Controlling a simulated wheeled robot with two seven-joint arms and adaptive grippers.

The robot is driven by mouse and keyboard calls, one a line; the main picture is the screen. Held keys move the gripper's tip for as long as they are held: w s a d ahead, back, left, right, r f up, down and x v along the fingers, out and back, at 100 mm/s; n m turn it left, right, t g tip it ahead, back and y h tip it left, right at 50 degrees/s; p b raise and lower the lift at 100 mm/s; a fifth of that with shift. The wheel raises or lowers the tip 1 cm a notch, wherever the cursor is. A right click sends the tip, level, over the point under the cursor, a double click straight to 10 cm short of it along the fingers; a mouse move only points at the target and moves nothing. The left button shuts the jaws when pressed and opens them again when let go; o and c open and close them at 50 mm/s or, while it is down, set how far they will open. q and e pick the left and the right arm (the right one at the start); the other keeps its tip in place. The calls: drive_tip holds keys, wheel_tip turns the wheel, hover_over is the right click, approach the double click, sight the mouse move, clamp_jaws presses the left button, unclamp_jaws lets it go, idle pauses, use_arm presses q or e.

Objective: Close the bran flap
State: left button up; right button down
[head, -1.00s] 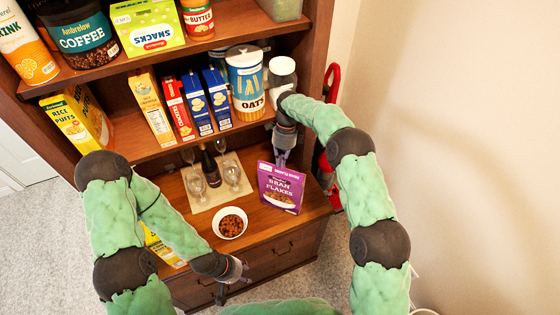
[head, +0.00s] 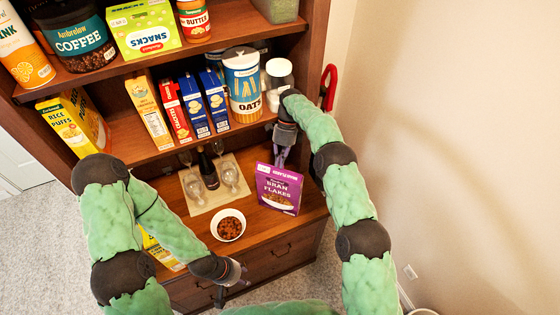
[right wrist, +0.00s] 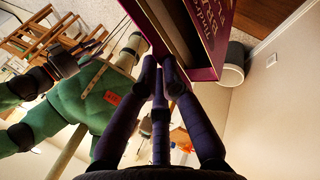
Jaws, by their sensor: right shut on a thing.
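The purple bran flakes box (head: 278,189) stands upright at the right end of the hutch's counter. My right gripper (head: 281,156) is at the box's top edge, its fingers drawn together. In the right wrist view the fingers (right wrist: 162,78) meet at the end of a purple strip by the box's top (right wrist: 203,40). They are shut on the bran flap there, though the fingers hide the contact. A tan inner side shows beside the strip. My left gripper (head: 233,279) hangs in front of the counter, away from the box; its fingers are too small to judge.
A white bowl of brown cereal (head: 229,224) stands left of the box. Behind it are a mat (head: 203,202) with glasses and a dark bottle. The shelf above holds an oats canister (head: 243,88), a white-labelled jar (head: 279,78) and several boxes.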

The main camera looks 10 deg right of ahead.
drive_tip(key=c, duration=1.5)
unclamp_jaws()
wheel_tip(320, 180, up, 10)
